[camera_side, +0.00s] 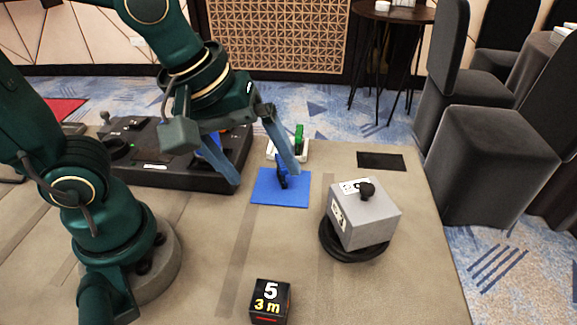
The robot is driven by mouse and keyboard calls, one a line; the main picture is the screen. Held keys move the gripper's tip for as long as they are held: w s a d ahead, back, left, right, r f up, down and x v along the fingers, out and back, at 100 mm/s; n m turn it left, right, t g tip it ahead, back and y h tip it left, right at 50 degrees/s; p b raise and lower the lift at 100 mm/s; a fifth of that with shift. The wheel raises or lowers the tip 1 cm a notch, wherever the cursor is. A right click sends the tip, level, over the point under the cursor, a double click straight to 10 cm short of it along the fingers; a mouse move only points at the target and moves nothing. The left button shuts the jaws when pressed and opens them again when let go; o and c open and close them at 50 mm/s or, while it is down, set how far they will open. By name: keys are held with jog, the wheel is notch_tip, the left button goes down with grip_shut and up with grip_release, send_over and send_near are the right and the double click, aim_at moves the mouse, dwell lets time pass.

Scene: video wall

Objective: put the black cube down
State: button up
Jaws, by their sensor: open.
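The black cube (270,302) sits on the table at the front middle of the side view. My gripper (266,178) has two long blue fingers spread wide apart. It is open, with nothing seen held between the fingers. It is well behind the cube and apart from it, around the blue mat (263,196). The right finger partly hides a small dark object (281,180) at the mat; whether they touch I cannot tell.
A grey box with a black knob (365,212) stands on a black ring at the right. A black console (150,178) lies at the back left. A small white and green item (299,143) and a flat black rectangle (381,161) lie at the back. The table around the cube is clear.

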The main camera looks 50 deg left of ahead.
aim_at(270, 296)
jog(key=s+d+f+g, duration=0.1)
jog(key=d+f, duration=0.2)
jog(key=s+d+f+g, duration=0.1)
jog(key=s+d+f, duration=0.1)
jog(key=d+f, duration=0.1)
jog(key=s+d+f+g, duration=0.1)
jog(key=s+d+f, duration=0.1)
jog(key=d+f, duration=0.1)
jog(key=shift+d+g+y, duration=0.3)
jog(key=shift+g+y, duration=0.1)
jog(key=shift+s+d+f+m, duration=0.1)
jog(key=shift+s+f+m, duration=0.1)
jog(key=shift+s+m, duration=0.2)
jog(key=shift+f, duration=2.45)
jog(key=shift+c, duration=0.3)
grip_shut()
